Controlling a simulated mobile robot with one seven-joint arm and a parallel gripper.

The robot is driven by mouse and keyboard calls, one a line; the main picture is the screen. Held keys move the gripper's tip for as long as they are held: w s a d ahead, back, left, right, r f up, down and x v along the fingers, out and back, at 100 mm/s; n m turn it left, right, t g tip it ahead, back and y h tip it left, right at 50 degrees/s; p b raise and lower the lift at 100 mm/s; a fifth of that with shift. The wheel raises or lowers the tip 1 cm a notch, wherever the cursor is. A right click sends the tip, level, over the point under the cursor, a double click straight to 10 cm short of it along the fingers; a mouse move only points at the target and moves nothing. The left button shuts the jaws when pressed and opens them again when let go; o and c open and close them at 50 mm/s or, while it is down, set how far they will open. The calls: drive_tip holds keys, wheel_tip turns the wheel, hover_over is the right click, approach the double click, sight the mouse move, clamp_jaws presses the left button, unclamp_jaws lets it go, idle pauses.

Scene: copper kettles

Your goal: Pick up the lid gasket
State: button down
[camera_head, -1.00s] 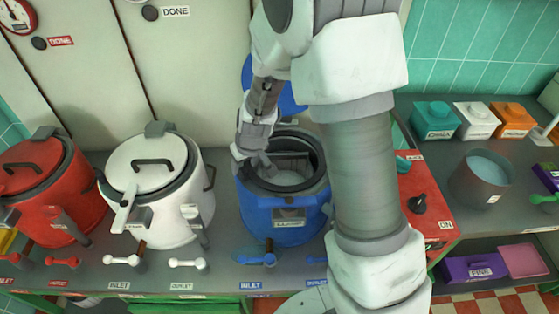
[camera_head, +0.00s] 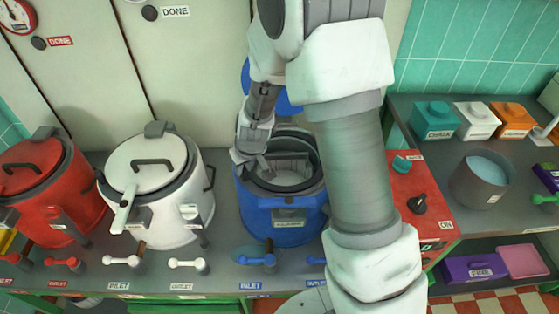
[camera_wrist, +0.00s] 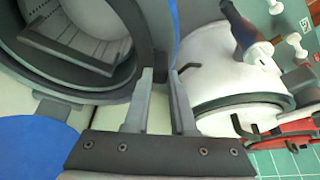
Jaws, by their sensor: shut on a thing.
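The lid gasket (camera_head: 318,165) is a dark ring at the open mouth of the blue kettle (camera_head: 290,227). In the wrist view the gasket (camera_wrist: 148,42) curves down to my fingers. My gripper (camera_head: 248,160) is at the left side of the kettle mouth, shut on the gasket's edge. In the wrist view my two fingers (camera_wrist: 161,90) stand a small gap apart, with the ring's edge at them. Whether the gasket is clear of the kettle rim I cannot tell. My arm hides part of the kettle's right side.
A white kettle (camera_head: 160,215) with its lid on stands close to the left, with a red kettle (camera_head: 55,215) beyond it. A blue round lid (camera_head: 285,100) is behind the blue kettle, partly hidden by my arm. A red control box (camera_head: 405,185) is on the right.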

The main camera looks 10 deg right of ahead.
drive_tip(key=shift+r, duration=0.15)
drive_tip(key=shift+r, duration=0.6)
wheel_tip(320, 180, up, 3)
drive_tip(key=shift+w+f+p, duration=0.1)
drive_tip(key=shift+f+p, duration=0.05)
drive_tip(key=shift+p, duration=0.2)
drive_tip(key=s+d+r+b, duration=0.25)
drive_tip(key=d+r, duration=0.35)
drive_tip(key=d, duration=0.4)
wheel_tip(320, 180, up, 9)
drive_tip(key=d+p, duration=0.1)
drive_tip(key=p, duration=0.5)
drive_tip(key=shift+s+d, duration=0.15)
drive_tip(key=shift+s, duration=0.1)
drive_tip(key=shift+f, duration=0.1)
